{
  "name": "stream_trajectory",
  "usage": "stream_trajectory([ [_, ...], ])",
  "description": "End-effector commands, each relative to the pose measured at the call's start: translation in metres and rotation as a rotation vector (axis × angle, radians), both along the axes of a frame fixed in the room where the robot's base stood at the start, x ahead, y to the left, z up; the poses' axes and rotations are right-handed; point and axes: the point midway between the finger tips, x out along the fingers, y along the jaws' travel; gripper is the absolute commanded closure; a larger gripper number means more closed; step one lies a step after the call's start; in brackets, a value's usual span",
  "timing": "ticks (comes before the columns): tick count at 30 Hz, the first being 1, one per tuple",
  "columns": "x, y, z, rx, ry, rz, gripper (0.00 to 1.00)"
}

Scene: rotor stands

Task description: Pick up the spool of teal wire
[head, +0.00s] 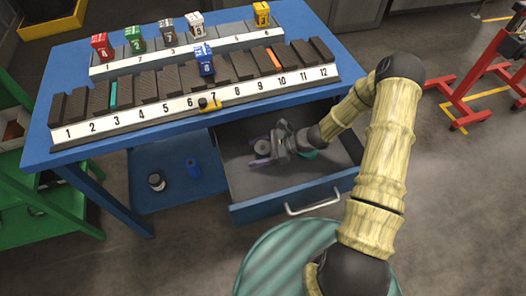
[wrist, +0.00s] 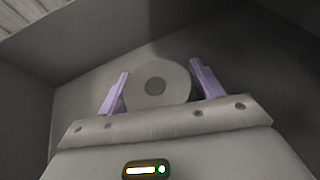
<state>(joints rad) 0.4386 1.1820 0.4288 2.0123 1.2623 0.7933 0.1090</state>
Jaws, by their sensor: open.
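My gripper (head: 264,151) is inside the open drawer, with its purple fingers apart. In the wrist view the open fingers stand on either side of a grey round spool-like thing (wrist: 155,82), seen end-on; contact cannot be told. This grey round thing (head: 262,146) also shows in the head view by the fingers. A teal thing (head: 309,154), perhaps the spool of teal wire, lies in the drawer to the right, partly hidden by my wrist. It is not seen in the wrist view.
The blue drawer (head: 290,207) is pulled out under the blue workbench (head: 43,142), its walls close around my gripper. The bench holds numbered racks with dark slabs and coloured blocks. A lower blue shelf (head: 170,200) carries a blue cylinder (head: 193,169) and another small round item (head: 156,181).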

Motion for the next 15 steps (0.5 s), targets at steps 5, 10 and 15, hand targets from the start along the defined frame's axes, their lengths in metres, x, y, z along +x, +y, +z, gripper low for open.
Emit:
stream_trajectory([
  [5,0.0000,-0.0003,0.0000,0.000,0.000,0.000,0.34],
  [10,0.0000,-0.0004,0.0001,0.000,0.000,0.000,0.48],
  [15,0.0000,-0.0004,0.0002,0.000,0.000,0.000,0.81],
])
